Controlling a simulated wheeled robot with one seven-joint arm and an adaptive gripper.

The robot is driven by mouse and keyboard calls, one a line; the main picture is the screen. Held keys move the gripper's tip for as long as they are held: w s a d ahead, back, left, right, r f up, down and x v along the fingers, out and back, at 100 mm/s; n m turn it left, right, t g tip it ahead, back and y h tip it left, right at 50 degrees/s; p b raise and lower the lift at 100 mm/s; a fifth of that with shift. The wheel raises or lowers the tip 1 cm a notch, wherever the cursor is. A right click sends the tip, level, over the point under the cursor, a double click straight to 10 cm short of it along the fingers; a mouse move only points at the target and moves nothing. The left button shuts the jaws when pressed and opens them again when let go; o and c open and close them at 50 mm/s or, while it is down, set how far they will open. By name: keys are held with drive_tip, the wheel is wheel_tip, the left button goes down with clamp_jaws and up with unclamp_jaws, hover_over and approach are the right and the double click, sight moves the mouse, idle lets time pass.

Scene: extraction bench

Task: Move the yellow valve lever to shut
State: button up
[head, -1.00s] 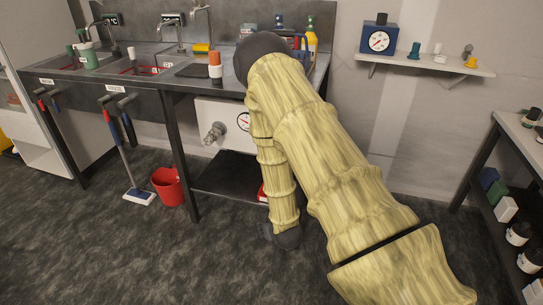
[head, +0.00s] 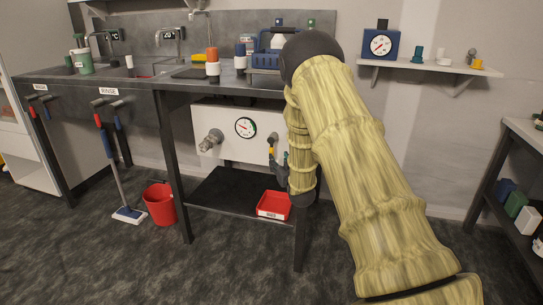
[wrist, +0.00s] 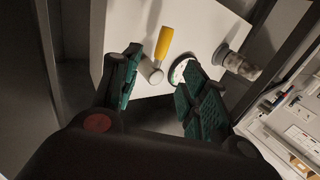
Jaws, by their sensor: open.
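The yellow valve lever (wrist: 163,42) shows in the wrist view on a pale valve stem (wrist: 152,72), on the face of a white box (wrist: 118,28). My gripper (wrist: 162,88) is open, with its two green-padded fingers apart. The lever and stem appear between the fingers in the picture, with the lever beyond the tips; I see no contact. In the head view the gripper (head: 280,163) is at the right part of the white box (head: 226,114) under the bench. A small yellow spot, probably the lever, shows beside it; my arm hides much of that area.
A dial gauge (head: 245,127) and a metal fitting (head: 210,140) are on the box, left of my gripper. A red tray (head: 273,205) lies on the lower shelf (head: 225,190). Bench legs (head: 178,170) stand on both sides.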

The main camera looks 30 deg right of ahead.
sight(272, 151)
drive_tip(key=b+x, duration=0.2)
drive_tip(key=x, duration=0.8)
drive_tip(key=shift+w+f+b, duration=0.1)
drive_tip(key=shift+w+b, duration=0.2)
drive_tip(key=shift+b, duration=0.1)
clamp_jaws()
